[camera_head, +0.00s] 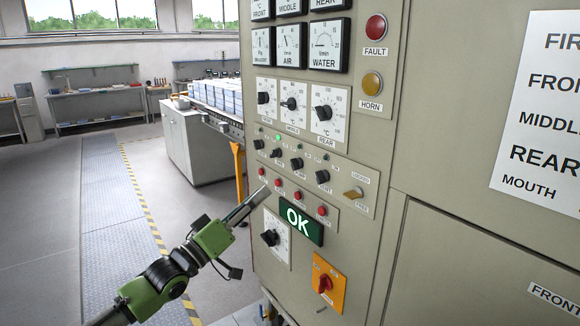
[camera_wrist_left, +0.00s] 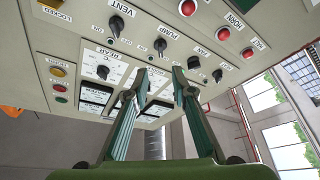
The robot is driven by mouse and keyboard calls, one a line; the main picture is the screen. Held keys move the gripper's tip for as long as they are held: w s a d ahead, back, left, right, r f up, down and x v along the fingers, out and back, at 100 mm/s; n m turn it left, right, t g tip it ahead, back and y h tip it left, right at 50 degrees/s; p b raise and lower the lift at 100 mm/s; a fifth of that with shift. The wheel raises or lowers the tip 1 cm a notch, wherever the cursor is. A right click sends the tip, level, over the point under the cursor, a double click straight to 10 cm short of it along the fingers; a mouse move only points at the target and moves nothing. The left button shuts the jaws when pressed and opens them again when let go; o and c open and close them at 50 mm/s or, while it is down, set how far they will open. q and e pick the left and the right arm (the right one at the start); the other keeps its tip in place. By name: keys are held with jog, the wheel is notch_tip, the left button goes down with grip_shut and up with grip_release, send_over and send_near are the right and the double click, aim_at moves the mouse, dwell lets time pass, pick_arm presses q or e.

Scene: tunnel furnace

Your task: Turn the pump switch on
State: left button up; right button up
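The pump switch (camera_head: 296,163) is a black rotary knob on the grey control panel, second from the right in its row. In the left wrist view, which is upside down, the pump knob (camera_wrist_left: 160,46) has the label PUMP by it. Its exact setting is too small to tell. My left gripper (camera_head: 264,190) is below and left of the knob row, near the red buttons. In the left wrist view its fingers (camera_wrist_left: 159,72) are apart with nothing between them, and the pump knob shows beyond the fingertips. My right gripper is not in view.
Neighbouring knobs such as the vent knob (camera_head: 322,177) sit close by. A green lamp (camera_head: 277,138) is lit. Open floor lies left of the panel.

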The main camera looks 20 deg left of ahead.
aim_at(292, 167)
pick_arm(q)
jog(key=p+x, duration=0.3)
jog(key=x, duration=0.9)
jog(key=shift+w+d, duration=0.15)
jog(key=shift+w, duration=0.25)
grip_shut()
